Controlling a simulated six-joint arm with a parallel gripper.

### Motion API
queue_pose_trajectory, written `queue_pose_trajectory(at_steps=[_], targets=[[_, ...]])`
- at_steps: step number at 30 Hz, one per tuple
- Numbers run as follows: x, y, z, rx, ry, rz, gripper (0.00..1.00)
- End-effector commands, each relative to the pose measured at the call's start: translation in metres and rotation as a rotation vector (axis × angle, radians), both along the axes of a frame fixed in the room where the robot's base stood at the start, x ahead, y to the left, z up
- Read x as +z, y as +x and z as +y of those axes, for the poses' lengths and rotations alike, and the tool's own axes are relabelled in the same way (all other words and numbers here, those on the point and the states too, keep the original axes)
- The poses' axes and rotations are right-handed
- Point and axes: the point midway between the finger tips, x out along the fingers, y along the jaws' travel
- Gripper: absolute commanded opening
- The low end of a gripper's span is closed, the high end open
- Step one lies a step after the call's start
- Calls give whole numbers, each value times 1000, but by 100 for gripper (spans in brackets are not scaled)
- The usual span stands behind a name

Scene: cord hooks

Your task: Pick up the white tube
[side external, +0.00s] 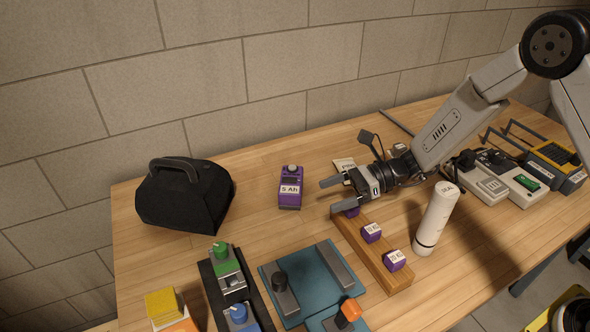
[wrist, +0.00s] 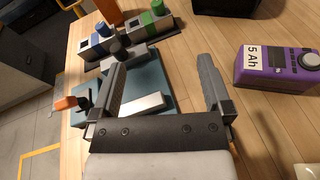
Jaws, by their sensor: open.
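The white tube (side external: 436,218) stands upright on the wooden table, right of a wooden rail with small purple blocks, in the side view. It has dark printing near the top and a dark ring near its base. My gripper (side external: 333,195) is open and empty, with its fingers pointing left over the far end of the rail, to the left of and behind the tube. In the wrist view my gripper (wrist: 165,85) also shows two spread fingers with nothing between them. I cannot make out the tube in the wrist view.
A purple 5 Ah battery (side external: 290,188) stands left of my gripper; the wooden rail (side external: 385,268) lies beside the tube. A teal plate (side external: 312,280) with grey parts is in front. A black bag (side external: 186,196) sits at left, and grey devices (side external: 490,178) at right.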

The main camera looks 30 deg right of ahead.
Motion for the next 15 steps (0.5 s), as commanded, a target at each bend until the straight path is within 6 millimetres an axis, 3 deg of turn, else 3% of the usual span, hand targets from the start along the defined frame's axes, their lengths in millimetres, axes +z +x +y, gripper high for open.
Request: queue_pose_trajectory(at_steps=[1, 11, 15], targets=[[-2, 2, -19, -52, 26, 15, 100], [-6, 4, -121, -348, 193, 42, 100], [-8, -2, -170, -499, 269, 38, 100]])
